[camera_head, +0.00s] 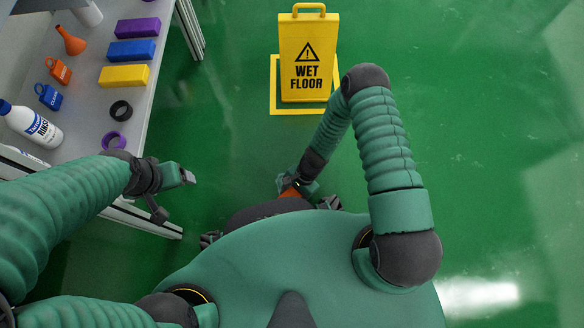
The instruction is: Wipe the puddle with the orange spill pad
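An orange piece (290,193), which looks like the spill pad, shows at my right gripper (298,186), low in front of my body. That gripper appears shut on it, and most of the pad is hidden by the gripper and my body. My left gripper (174,194) is open and empty, near the front edge of the grey table, with its fingers apart. I cannot make out a clear puddle outline on the glossy green floor (480,180); a bright patch (480,293) at lower right looks like a light reflection.
The grey table (85,120) at left holds purple, blue and yellow (124,76) blocks, a funnel (71,40), tags, rings and a white bottle (32,125). Floor at right is clear.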

